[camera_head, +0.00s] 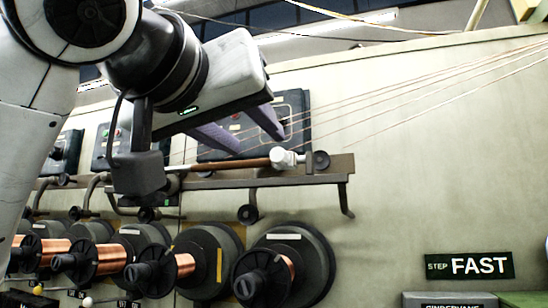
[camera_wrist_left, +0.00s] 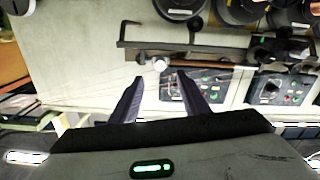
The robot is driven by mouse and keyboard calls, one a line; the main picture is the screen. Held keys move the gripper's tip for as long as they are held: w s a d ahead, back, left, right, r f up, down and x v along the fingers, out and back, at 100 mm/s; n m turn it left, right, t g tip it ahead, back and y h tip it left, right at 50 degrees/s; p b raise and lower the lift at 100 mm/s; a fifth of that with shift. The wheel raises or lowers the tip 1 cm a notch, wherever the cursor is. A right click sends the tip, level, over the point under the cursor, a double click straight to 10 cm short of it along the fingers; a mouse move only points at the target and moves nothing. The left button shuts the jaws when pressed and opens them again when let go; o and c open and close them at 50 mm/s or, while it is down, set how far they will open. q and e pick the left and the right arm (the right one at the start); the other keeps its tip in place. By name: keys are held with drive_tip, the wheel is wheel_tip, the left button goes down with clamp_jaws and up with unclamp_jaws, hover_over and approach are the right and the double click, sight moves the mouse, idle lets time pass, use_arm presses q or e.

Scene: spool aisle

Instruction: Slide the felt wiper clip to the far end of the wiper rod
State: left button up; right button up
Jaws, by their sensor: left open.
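The white felt wiper clip (camera_head: 287,158) sits around the brown wiper rod (camera_head: 228,164), close to the rod's right end in the head view and beside a dark end knob (camera_head: 321,160). My left gripper (camera_head: 258,143) is open and empty, its two purple-grey fingers pointing toward the clip. In the left wrist view the clip (camera_wrist_left: 160,63) shows just beyond and between the open fingertips (camera_wrist_left: 160,76), and the rod (camera_wrist_left: 205,61) runs off to the right. I cannot tell any contact. The rod's left part is hidden behind my wrist in the head view. My right gripper is not in view.
A brown shelf rail (camera_head: 300,178) with hooks runs under the rod. Copper spools with dark flanges (camera_head: 265,275) hang below it. Control boxes (camera_head: 290,115) are on the wall behind. Thin wires (camera_head: 420,95) cross at upper right.

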sight(277, 156)
use_arm(q)
drive_tip(key=p+x, duration=0.2)
drive_tip(key=x, duration=0.8)
clamp_jaws()
